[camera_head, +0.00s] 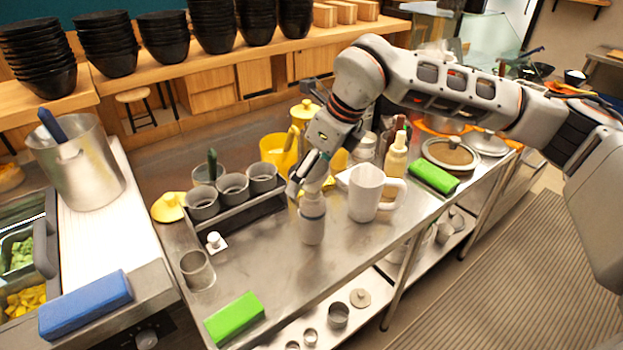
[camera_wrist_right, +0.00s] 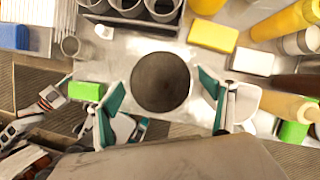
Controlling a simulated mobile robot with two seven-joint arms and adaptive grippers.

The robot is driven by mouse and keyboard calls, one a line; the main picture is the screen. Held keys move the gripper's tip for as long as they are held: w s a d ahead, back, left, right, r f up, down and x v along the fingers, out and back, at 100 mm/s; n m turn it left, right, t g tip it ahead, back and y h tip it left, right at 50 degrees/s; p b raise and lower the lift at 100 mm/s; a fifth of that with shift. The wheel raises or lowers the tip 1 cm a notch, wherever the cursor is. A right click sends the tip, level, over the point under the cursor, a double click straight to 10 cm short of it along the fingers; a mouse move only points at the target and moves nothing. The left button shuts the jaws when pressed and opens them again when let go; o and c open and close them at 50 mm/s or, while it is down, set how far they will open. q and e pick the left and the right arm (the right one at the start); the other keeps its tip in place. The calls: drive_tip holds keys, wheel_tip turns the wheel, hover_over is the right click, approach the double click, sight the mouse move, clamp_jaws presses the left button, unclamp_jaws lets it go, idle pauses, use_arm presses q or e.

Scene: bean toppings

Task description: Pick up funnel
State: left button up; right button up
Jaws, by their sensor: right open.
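A grey metal vessel, which I take for the funnel (camera_head: 312,225), stands on the steel table below my right gripper (camera_head: 309,183). In the right wrist view its round, dark mouth (camera_wrist_right: 160,82) lies between the two green-padded fingers of the right gripper (camera_wrist_right: 163,92). The fingers are spread apart with gaps on both sides of the rim, so the gripper is open and empty. The gripper partly hides the vessel's top in the head view.
A white mug (camera_head: 365,193) stands close right of the vessel. A rack of grey cups (camera_head: 233,188) is at its left, with yellow containers (camera_head: 278,152) behind. Green blocks lie at front left (camera_head: 234,319) and at right (camera_head: 433,177). The table front is fairly clear.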

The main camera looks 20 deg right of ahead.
drive_tip(key=shift+f, duration=0.1)
drive_tip(key=c, duration=0.9)
use_arm(q)
drive_tip(key=shift+w+r, duration=0.1)
drive_tip(key=shift+r, duration=0.05)
